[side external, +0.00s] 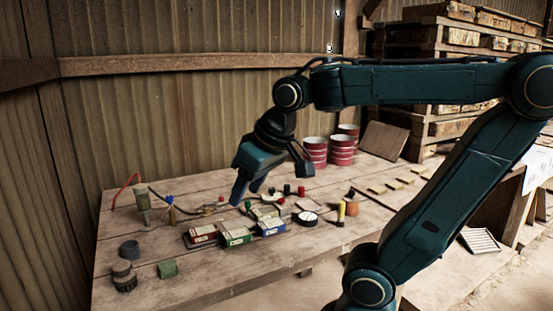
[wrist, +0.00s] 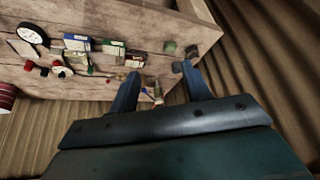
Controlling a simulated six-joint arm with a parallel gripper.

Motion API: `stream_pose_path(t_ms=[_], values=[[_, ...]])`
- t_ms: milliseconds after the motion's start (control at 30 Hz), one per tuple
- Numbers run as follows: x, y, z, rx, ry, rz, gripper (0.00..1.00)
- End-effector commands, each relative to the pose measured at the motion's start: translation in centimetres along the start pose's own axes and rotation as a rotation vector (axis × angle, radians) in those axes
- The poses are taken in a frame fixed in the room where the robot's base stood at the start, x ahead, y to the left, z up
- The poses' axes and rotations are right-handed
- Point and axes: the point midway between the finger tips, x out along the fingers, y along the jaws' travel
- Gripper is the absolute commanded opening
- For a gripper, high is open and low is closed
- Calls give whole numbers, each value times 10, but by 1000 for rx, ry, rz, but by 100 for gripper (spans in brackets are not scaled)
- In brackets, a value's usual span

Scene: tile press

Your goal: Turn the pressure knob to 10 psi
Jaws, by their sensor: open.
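No part is plainly marked as the pressure knob, and no psi scale is legible. A round white dial with a black rim (side external: 307,218) lies on the bench; it also shows in the wrist view (wrist: 30,33). Small red and black caps (side external: 301,191) sit behind it. A brass fitting with a blue top (side external: 170,210) stands at left, beside a grey-green cylinder (side external: 142,204) with a red hose. My gripper (side external: 246,194) is open and empty, pointing down above the bench, left of the dial. Its two fingers show apart in the wrist view (wrist: 160,75).
Red, green and blue boxes (side external: 237,236) lie at the bench's front middle. Dark grey round parts (side external: 124,275) and a green block (side external: 168,268) are at front left. Red-banded cans (side external: 342,150) stand behind. A yellow-and-black tube (side external: 341,213) stands right. A corrugated wall backs the bench.

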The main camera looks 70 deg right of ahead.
Motion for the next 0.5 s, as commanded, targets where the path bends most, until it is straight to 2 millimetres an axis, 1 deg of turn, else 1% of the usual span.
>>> stream_pose_path(t_ms=[33,200,367,500], values=[[3,7,-14,38,-7,18,48],[11,31,-55,159,-16,74,48],[23,59,-90,273,-24,127,48],[36,88,-118,373,-31,173,48]])
